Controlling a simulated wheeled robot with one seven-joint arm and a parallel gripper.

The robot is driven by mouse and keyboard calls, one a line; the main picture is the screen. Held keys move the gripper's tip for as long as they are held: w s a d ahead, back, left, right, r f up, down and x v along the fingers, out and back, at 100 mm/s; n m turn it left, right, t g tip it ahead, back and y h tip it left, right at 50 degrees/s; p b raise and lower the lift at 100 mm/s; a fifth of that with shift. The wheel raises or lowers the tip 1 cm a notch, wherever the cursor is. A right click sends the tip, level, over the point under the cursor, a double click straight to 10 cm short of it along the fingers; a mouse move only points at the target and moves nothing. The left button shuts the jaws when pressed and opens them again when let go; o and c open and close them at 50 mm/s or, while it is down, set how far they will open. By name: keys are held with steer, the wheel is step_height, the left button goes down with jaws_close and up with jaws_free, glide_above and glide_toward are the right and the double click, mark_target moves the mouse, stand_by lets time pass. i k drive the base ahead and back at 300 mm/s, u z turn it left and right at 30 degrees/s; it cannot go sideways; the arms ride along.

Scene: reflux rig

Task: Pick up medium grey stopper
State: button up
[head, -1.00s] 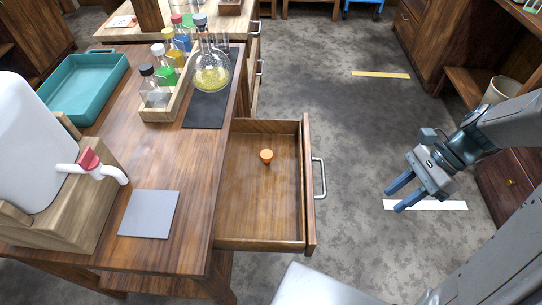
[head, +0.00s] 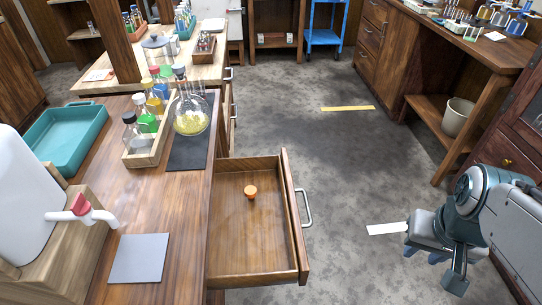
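A grey stopper (head: 179,71) sits at the top of the neck of a round glass flask (head: 191,122) holding yellow liquid, on the dark mat at the left bench. I cannot tell its size class for sure. No other loose grey stopper is plain to see. An orange stopper (head: 250,190) lies alone in the open drawer (head: 240,245). My gripper (head: 434,268) is at the lower right over the floor, far from the bench and drawer. Its blue fingers point down, look apart, and hold nothing that I can see.
A wooden rack of capped bottles (head: 149,156) stands beside the flask. A teal tray (head: 65,140), a white container (head: 25,190) with a red-handled tap and a grey pad (head: 139,258) are also on the bench. The open drawer juts into the aisle; the floor beyond is clear.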

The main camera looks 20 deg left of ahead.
mark_target(178, 69)
steer(key=u, duration=0.05)
steer(key=k, duration=0.1)
steer(key=u, duration=3.35)
steer(key=k, duration=0.95)
steer(key=z, duration=1.55)
steer(key=i, duration=0.5)
steer(key=u, duration=0.05)
